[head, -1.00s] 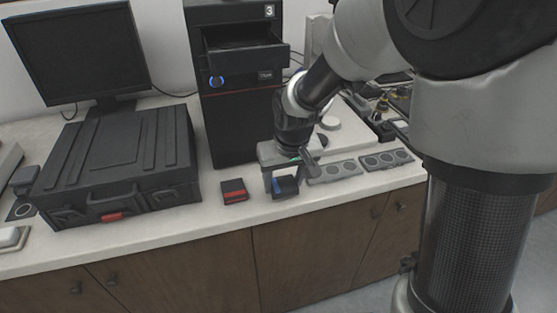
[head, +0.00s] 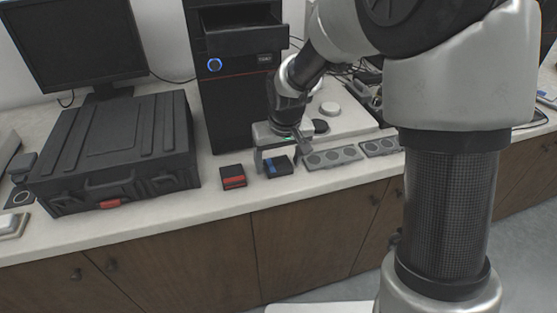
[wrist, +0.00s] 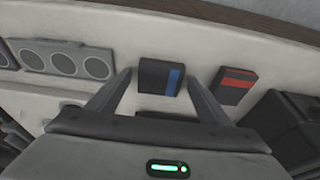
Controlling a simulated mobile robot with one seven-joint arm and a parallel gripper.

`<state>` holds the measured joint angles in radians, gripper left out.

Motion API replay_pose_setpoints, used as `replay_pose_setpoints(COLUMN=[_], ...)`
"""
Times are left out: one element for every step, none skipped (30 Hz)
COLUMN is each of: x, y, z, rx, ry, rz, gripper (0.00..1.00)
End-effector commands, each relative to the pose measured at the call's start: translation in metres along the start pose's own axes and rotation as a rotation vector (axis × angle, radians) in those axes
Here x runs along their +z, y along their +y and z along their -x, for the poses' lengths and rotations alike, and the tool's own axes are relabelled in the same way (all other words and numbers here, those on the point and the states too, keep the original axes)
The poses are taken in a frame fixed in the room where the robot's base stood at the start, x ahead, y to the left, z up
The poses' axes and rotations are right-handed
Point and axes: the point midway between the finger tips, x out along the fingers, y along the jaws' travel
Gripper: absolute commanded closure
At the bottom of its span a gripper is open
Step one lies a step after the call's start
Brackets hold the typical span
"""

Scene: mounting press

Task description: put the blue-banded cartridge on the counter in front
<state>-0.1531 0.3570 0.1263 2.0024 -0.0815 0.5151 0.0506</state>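The blue-banded cartridge (head: 277,167) is a small black block with a blue stripe. It lies on the pale counter (head: 225,205) near the front edge, and it also shows in the wrist view (wrist: 158,77). My gripper (head: 278,170) points down over it, with one finger on each side. In the wrist view, the fingers of my gripper (wrist: 159,73) are spread, with gaps between them and the cartridge.
A red-banded cartridge (head: 233,177) lies just left of it. A grey plate with round recesses (head: 332,157) is to the right. A black case (head: 115,155) stands at left, and a black tower with an open drawer (head: 238,100) stands behind.

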Motion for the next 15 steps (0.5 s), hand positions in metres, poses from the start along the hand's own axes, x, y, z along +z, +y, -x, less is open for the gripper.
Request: replay_pose_setpoints(x=[0.000, 0.000, 0.000, 0.000, 0.000, -0.001, -0.001, -0.002, -0.002, -0.002, -0.003, -0.003, -0.003, -0.003, -0.003], y=[0.000, 0.000, 0.000, 0.000, 0.000, 0.000, 0.000, 0.000, 0.000, 0.000, 0.000, 0.000, 0.000, 0.000, 0.000], z=[0.000, 0.000, 0.000, 0.000, 0.000, 0.001, 0.003, 0.005, 0.008, 0.012, 0.016, 0.024, 0.030, 0.036, 0.046], rx=[0.000, 0.000, 0.000, 0.000, 0.000, 0.000, 0.000, 0.000, 0.000, 0.000, 0.000, 0.001, 0.001, 0.001, 0.001], ry=[0.000, 0.000, 0.000, 0.000, 0.000, 0.000, 0.000, 0.001, 0.002, 0.003, 0.004, 0.004, 0.004, 0.005, 0.005], rz=[0.000, 0.000, 0.000, 0.000, 0.000, 0.000, 0.000, 0.000, 0.000, 0.000, -0.001, -0.001, -0.001, -0.001, -0.001], gripper=[0.27, 0.27, 0.27, 0.27, 0.27, 0.27, 0.27, 0.27, 0.27, 0.27, 0.27, 0.27, 0.27, 0.27, 0.27])
